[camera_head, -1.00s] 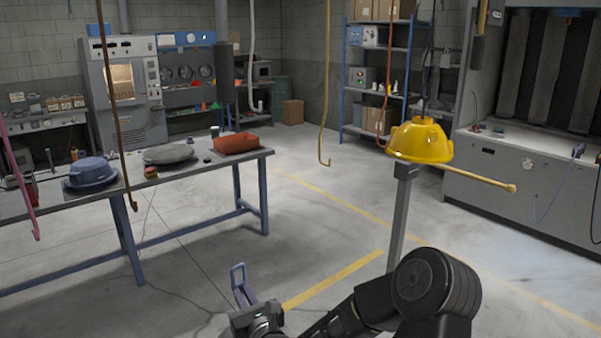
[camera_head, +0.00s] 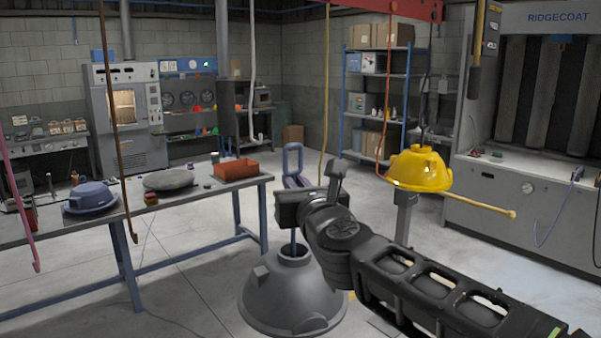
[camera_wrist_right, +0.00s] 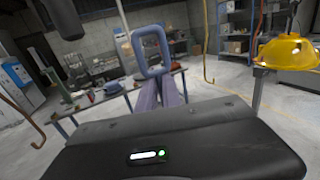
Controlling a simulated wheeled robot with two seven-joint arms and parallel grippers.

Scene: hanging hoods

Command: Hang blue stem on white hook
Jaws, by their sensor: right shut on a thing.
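The blue stem (camera_head: 293,144) ends in an upright rectangular loop, and its thin lower part runs down into a grey dome-shaped hood (camera_head: 290,298). My right gripper (camera_head: 297,182) is shut on the stem below the loop. The loop also shows in the right wrist view (camera_wrist_right: 152,52), standing above the fingers. The white hook (camera_head: 252,85) hangs behind and left of the loop, its curved lower end empty and well apart from the stem. I cannot tell whether the hood touches the floor. My left gripper is out of view.
Brown (camera_head: 113,110), pink (camera_head: 20,215), yellow (camera_head: 325,95) and orange (camera_head: 386,95) hooks also hang. A workbench (camera_head: 225,181) at left carries a blue hood, a grey disc and a red tray.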

